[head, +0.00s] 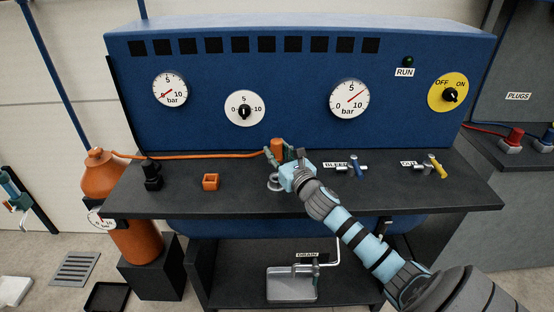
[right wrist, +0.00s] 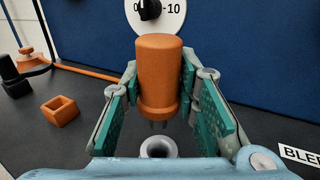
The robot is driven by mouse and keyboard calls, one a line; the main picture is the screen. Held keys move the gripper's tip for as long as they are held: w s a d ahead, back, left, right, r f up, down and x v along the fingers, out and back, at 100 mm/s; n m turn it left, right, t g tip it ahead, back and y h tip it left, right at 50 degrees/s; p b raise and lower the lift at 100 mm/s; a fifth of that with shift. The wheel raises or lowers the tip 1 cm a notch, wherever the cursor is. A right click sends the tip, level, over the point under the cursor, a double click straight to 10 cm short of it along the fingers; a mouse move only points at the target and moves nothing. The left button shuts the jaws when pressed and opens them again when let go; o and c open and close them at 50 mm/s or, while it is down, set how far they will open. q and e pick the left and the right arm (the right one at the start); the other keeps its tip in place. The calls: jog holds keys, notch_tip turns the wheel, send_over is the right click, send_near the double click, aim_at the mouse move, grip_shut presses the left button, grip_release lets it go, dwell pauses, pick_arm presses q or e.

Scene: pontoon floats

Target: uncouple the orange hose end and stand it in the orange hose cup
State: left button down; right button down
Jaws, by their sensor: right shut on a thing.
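The orange hose end (head: 277,146) is upright between the fingers of my right gripper (head: 280,156), which is shut on it. In the right wrist view the hose end (right wrist: 158,78) fills the space between the green finger pads. Its lower tip is just above the grey ring-shaped coupling (right wrist: 158,147) and looks apart from it. The orange hose cup (head: 211,181) stands empty on the dark bench, left of the coupling.
The orange hose (head: 190,156) runs left to an orange tank (head: 135,236). A black cup-like fitting (head: 152,176) stands left of the orange cup. Blue and yellow valves (head: 357,167) are to the right. The blue gauge panel (head: 205,130) rises behind the bench.

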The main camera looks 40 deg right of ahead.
aim_at(277, 141)
notch_tip(277, 141, up, 4)
jog(key=shift+f+p, duration=0.15)
jog(key=shift+p, duration=0.4)
jog(key=shift+r, duration=0.3)
jog(key=shift+r+p, duration=2.4)
jog(key=shift+p, duration=0.7)
jog(key=shift+f, duration=0.1)
